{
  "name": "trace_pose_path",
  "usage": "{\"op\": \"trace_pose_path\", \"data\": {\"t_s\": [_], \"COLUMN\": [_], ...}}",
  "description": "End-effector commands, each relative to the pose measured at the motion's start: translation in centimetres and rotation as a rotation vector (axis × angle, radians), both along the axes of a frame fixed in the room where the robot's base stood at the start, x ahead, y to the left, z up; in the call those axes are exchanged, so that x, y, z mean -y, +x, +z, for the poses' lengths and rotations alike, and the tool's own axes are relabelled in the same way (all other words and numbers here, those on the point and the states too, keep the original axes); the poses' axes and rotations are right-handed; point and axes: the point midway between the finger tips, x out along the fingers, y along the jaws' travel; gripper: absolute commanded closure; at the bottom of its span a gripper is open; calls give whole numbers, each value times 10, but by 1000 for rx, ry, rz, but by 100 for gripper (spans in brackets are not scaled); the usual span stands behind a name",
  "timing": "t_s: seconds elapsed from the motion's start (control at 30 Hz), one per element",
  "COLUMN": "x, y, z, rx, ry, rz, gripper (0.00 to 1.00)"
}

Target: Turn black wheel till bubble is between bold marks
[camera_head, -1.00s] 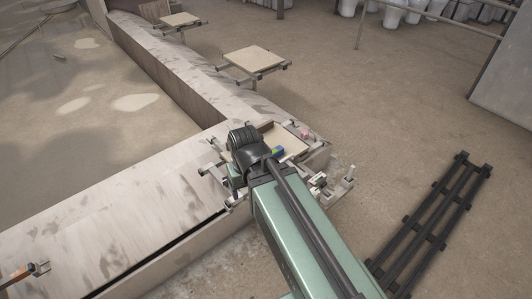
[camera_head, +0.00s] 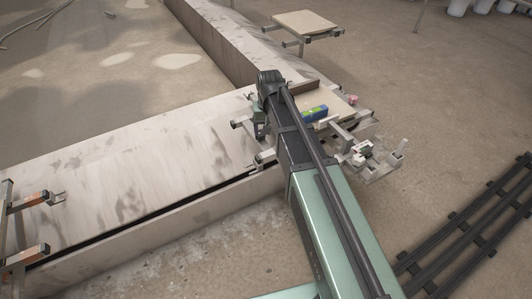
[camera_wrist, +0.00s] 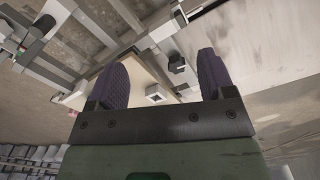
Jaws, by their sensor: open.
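A blue block with a green-yellow part (camera_head: 313,113) lies on the pale board (camera_head: 338,107) at the corner; it may be the level, but no bubble or bold marks can be made out. In the wrist view, my gripper (camera_wrist: 162,60) is open, its two dark ribbed fingers wide apart with nothing held. A small black knob-like part (camera_wrist: 178,65) shows beyond the fingers, between them in the picture; it may be the black wheel. It looks apart from both fingers. In the head view my arm hides the gripper's fingers and any wheel there.
Metal brackets (camera_head: 360,155) jut out right of the board. A small pink piece (camera_head: 352,99) sits by its far edge. Another board on a stand (camera_head: 305,22) is farther back. Orange-tipped brackets (camera_head: 30,255) stand at left. A black rack (camera_head: 475,230) lies on the floor at right.

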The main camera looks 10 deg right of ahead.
Motion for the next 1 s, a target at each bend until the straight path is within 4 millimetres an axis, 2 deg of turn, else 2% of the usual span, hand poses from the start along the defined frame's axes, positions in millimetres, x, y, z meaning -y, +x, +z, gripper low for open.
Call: {"op": "trace_pose_path", "data": {"t_s": [0.03, 0.07, 0.1, 0.2, 0.4, 0.53, 0.9, 1.0], "x": [2, 2, 3, 4, 3, 3, 3, 3], "y": [63, 90, 120, 157, 150, 149, 149, 149], "z": [-56, -66, -72, -54, -54, -67, -150, -162], "rx": [0, 0, 0, 0, 0, 0, 0, 0], "ry": [0, 0, 0, 1, 1, 1, 1, 1], "rz": [-49, -87, -138, -247, -327, -325, -323, -323], "gripper": [24, 24, 24, 24, 24, 24, 24, 24]}}
